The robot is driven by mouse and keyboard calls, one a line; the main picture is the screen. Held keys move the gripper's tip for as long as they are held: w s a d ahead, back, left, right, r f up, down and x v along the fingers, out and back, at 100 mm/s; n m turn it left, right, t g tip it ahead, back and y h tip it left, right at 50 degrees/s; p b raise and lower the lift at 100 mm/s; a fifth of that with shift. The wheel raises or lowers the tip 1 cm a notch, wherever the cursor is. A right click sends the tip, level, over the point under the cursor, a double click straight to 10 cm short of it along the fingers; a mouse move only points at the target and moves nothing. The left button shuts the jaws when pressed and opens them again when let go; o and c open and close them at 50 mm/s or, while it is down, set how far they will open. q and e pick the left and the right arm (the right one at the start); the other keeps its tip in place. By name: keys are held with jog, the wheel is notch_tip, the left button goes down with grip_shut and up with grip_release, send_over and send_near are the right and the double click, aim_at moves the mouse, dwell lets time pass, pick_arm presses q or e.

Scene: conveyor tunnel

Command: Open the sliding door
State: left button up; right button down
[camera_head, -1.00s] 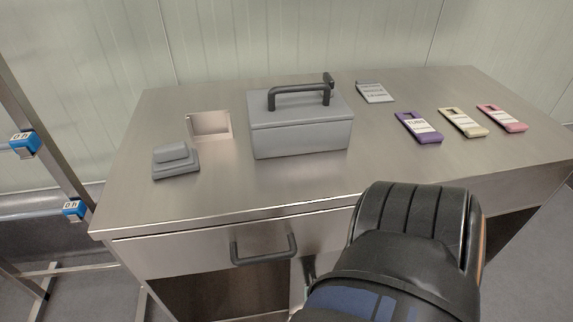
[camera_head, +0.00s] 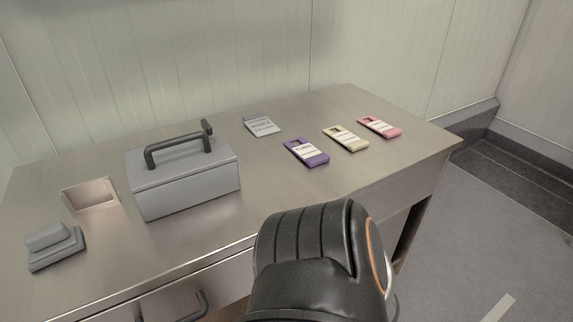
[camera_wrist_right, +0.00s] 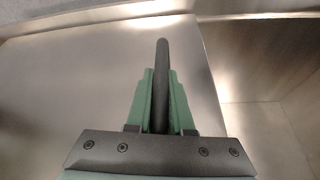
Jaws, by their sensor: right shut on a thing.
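In the right wrist view my right gripper (camera_wrist_right: 160,95) has its green fingers shut on a dark bar handle (camera_wrist_right: 162,60). The handle stands in front of a flat steel panel (camera_wrist_right: 85,70), which I take to be the sliding door; its right edge runs down beside the gripper. In the head view my black right arm hides the gripper, the handle and that panel. My left gripper is in neither current view.
The steel table (camera_head: 215,222) bears a grey box with a dark handle (camera_head: 185,180), a grey stepped block (camera_head: 55,247), a square recess, a label plate and purple (camera_head: 307,153), yellow and pink tags. A drawer handle (camera_head: 190,305) is below. Floor is open at right.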

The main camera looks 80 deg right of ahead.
jog(key=c, duration=0.8)
grip_release()
pick_arm(q)
jog(key=shift+r, duration=0.1)
pick_arm(e)
jog(key=shift+a+r+p, duration=0.1)
jog(key=shift+r+p, duration=0.2)
jog(key=p+v, duration=0.3)
jog(key=v, duration=0.1)
jog(key=shift+r, duration=0.2)
pick_arm(q)
jog(key=shift+n+y, duration=0.4)
jog(key=shift+y, duration=0.1)
jog(key=a+r+p, duration=0.1)
jog(key=s+a+r+p, duration=0.2)
jog(key=r, duration=0.1)
jog(key=shift+a+p, duration=0.4)
pick_arm(e)
jog(key=v, duration=0.7)
jog(key=shift+r, duration=0.25)
